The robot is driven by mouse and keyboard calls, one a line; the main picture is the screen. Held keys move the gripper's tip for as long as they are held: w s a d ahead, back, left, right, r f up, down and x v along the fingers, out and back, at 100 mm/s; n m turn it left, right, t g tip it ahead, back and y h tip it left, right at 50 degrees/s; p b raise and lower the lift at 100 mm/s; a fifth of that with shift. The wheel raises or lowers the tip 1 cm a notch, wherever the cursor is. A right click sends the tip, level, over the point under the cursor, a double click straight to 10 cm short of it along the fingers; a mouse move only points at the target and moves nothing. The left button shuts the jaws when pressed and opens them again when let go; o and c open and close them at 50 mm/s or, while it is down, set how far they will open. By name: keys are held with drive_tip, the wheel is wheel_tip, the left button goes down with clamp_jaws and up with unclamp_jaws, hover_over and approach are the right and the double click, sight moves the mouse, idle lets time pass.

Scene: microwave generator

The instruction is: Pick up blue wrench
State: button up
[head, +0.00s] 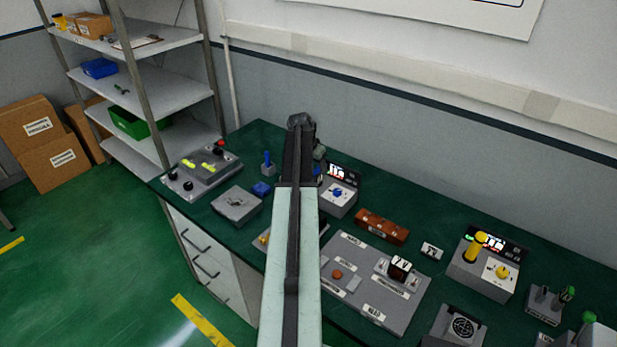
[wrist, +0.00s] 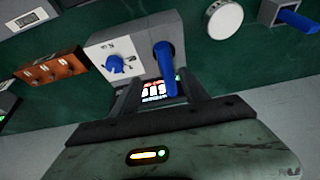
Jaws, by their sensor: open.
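A blue handle (wrist: 165,72), which may be the blue wrench, stands up from a grey device (wrist: 140,42) with a blue dial and a lit display. In the head view that device (head: 338,203) is right of my arm, and the arm mostly hides the handle. A second blue handle (wrist: 297,19) sits in a small grey block, also seen in the head view (head: 267,160). I cannot tell for certain which is the wrench. My gripper (wrist: 160,88) is open, its fingers either side of the first handle's near end. No grip on it shows.
A brown box (head: 382,226) and a grey panel (head: 368,305) lie right of the device. A yellow-handled device (head: 484,273) stands farther right. A control box (head: 202,168) sits at the bench's left end. The wall runs close behind the bench.

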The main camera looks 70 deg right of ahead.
sight(317, 175)
drive_tip(key=shift+w+d+f+b, duration=0.1)
drive_tip(key=shift+d+f+b, duration=0.1)
drive_tip(key=shift+f+b, duration=0.4)
drive_tip(key=shift+w+d+f+b, duration=0.1)
drive_tip(key=shift+d+f+b, duration=0.05)
drive_tip(key=shift+f+b, duration=0.4)
drive_tip(key=shift+w+f, duration=0.15)
drive_tip(key=shift+w, duration=0.05)
drive_tip(key=b+x, duration=0.4)
drive_tip(key=x, duration=0.1)
drive_tip(key=shift+w+d+b, duration=0.15)
drive_tip(key=shift+b, duration=0.15)
clamp_jaws()
